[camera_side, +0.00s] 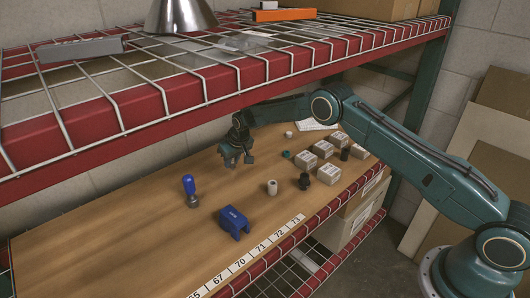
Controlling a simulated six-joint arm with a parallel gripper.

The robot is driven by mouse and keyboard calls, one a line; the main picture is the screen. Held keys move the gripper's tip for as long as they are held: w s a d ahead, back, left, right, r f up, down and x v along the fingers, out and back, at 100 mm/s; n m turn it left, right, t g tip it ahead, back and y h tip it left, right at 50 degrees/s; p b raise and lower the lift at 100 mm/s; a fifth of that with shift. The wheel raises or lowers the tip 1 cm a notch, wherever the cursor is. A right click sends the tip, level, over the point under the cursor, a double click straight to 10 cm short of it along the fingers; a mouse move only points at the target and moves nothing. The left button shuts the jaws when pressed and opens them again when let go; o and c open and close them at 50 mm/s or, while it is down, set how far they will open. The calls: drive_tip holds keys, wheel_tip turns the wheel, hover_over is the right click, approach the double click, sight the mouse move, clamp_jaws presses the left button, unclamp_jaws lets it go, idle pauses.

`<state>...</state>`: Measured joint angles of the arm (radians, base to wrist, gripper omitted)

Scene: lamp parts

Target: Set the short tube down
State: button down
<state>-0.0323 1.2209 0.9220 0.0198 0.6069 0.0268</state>
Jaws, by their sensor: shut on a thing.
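My gripper (237,161) hangs over the wooden lower shelf board (120,235), left of the middle, with its fingers pointing down. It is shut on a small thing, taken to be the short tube. The fingers hide most of it, and its shape cannot be made out. Whether it touches the board cannot be told.
A beige cylinder (272,187), a dark fitting (304,181), a blue-handled tool (189,190) and a blue block (234,222) stand on the board. Small boxes (323,149) stand at right. The red-edged wire shelf (220,95) is overhead. The board's left is clear.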

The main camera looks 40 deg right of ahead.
drive_tip(key=s+a+f, duration=0.1)
drive_tip(key=s, duration=0.1)
drive_tip(key=s+a+f, duration=0.1)
drive_tip(key=s+f, duration=0.1)
drive_tip(key=s+a+f, duration=0.1)
drive_tip(key=s, duration=0.1)
drive_tip(key=shift+s+a+f, duration=0.1)
drive_tip(key=shift+s+f, duration=0.05)
drive_tip(key=shift+s, duration=0.2)
drive_tip(key=s, duration=0.3)
drive_tip(key=s+f, duration=0.1)
drive_tip(key=s, duration=0.1)
drive_tip(key=shift+s+a+f, duration=0.1)
drive_tip(key=shift+s+f, duration=0.05)
drive_tip(key=shift+s, duration=0.25)
drive_tip(key=s+d+r, duration=0.8)
drive_tip(key=s+a+r, duration=0.2)
drive_tip(key=s+r, duration=0.4)
drive_tip(key=r, duration=0.4)
drive_tip(key=shift+a, duration=0.4)
drive_tip(key=s+f, duration=0.4)
drive_tip(key=f, duration=0.1)
drive_tip(key=shift+f, duration=0.1)
